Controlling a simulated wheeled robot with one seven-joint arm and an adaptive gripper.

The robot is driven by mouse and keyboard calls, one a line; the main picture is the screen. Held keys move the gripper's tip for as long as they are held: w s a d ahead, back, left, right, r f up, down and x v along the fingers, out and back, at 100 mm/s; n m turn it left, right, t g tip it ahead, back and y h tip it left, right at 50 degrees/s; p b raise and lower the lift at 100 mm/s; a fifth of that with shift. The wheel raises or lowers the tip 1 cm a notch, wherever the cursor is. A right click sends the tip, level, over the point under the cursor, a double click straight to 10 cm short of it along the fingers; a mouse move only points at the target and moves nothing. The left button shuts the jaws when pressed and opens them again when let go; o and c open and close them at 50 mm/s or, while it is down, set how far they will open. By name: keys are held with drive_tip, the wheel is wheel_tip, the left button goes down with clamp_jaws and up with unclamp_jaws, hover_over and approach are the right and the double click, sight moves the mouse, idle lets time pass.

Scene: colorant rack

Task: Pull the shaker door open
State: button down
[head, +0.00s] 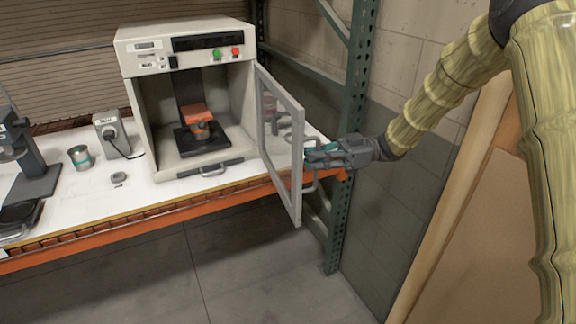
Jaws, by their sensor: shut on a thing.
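The shaker (187,95) is a cream cabinet standing on the white bench. Its door (296,203), a grey frame with a clear pane, is swung out to the right and stands well open. A bar handle (311,187) is on the door's outer side, partly covered by my gripper. My gripper (318,155) comes from the right and is shut on the handle. Its fingertips are small and partly hidden against the door.
A green steel rack post (354,100) stands just behind my gripper, near a block wall. On the bench are a small can (80,157), a grey socket box (112,135) and a small dark item (119,178). The floor in front of the orange bench beam is clear.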

drive_tip(key=w+d, duration=0.3)
drive_tip(key=d, duration=0.2)
drive_tip(key=shift+d, duration=0.35)
drive_tip(key=c, duration=1.5)
unclamp_jaws()
drive_tip(key=shift+s, duration=0.1)
drive_tip(key=v, duration=1.2)
